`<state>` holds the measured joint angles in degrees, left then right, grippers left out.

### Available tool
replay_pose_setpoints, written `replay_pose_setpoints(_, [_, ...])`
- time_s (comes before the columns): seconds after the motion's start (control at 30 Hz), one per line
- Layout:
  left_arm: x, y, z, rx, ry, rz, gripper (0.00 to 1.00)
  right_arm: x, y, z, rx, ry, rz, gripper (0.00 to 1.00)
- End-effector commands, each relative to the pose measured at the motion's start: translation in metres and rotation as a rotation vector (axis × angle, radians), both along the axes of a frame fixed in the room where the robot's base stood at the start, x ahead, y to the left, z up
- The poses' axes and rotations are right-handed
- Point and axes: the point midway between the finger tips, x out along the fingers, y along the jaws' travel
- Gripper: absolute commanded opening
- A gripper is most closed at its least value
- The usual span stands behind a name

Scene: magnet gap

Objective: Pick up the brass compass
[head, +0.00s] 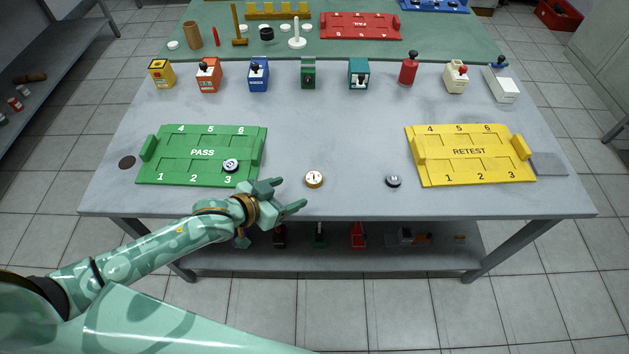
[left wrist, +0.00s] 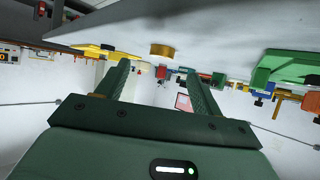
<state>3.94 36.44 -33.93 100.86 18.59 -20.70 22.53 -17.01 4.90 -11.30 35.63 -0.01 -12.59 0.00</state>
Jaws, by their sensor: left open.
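The brass compass (head: 314,179) is a small round gold disc with a pale face. It lies flat on the grey table near the front edge, between the green and yellow trays. In the left wrist view, which looks upside down, the brass compass (left wrist: 162,50) shows ahead of the fingertips. My left gripper (head: 286,194) is open and empty at the table's front edge, to the left of the compass and not touching it. Its two fingers (left wrist: 158,72) show spread in the left wrist view. My right gripper is not in view.
A green PASS tray (head: 172,168) with a dark round piece (head: 231,166) stands left. A yellow RETEST tray (head: 468,167) stands right. A dark disc (head: 393,181) lies right of the compass. Several coloured blocks, including a green one (head: 308,74), line the back. The table's middle is clear.

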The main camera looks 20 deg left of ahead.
Motion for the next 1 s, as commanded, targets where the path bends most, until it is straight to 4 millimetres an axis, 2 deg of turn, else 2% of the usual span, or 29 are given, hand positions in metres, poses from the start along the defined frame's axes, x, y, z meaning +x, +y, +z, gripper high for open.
replay_pose_setpoints(0.03, [0.009,-0.004,-0.009,-0.002,0.001,0.001,0.67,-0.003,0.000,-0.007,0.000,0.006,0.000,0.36])
replay_pose_setpoints(0.1, [0.016,-0.009,-0.013,-0.003,0.002,0.001,0.67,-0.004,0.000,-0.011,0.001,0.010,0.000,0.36])
replay_pose_setpoints(0.27, [0.027,-0.014,-0.016,-0.002,0.000,0.001,0.67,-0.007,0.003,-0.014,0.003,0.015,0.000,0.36])
replay_pose_setpoints(0.57, [0.066,-0.030,-0.032,-0.003,0.002,0.001,0.67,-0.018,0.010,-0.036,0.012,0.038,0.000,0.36])
replay_pose_setpoints(0.87, [0.071,-0.032,-0.032,-0.002,0.000,0.001,0.67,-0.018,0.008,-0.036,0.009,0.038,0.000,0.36])
replay_pose_setpoints(0.97, [0.071,-0.032,-0.032,-0.002,0.000,0.001,0.42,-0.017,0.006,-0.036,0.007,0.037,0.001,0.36])
replay_pose_setpoints(1.0, [0.071,-0.032,-0.032,-0.002,0.000,0.001,0.30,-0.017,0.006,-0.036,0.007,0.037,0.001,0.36])
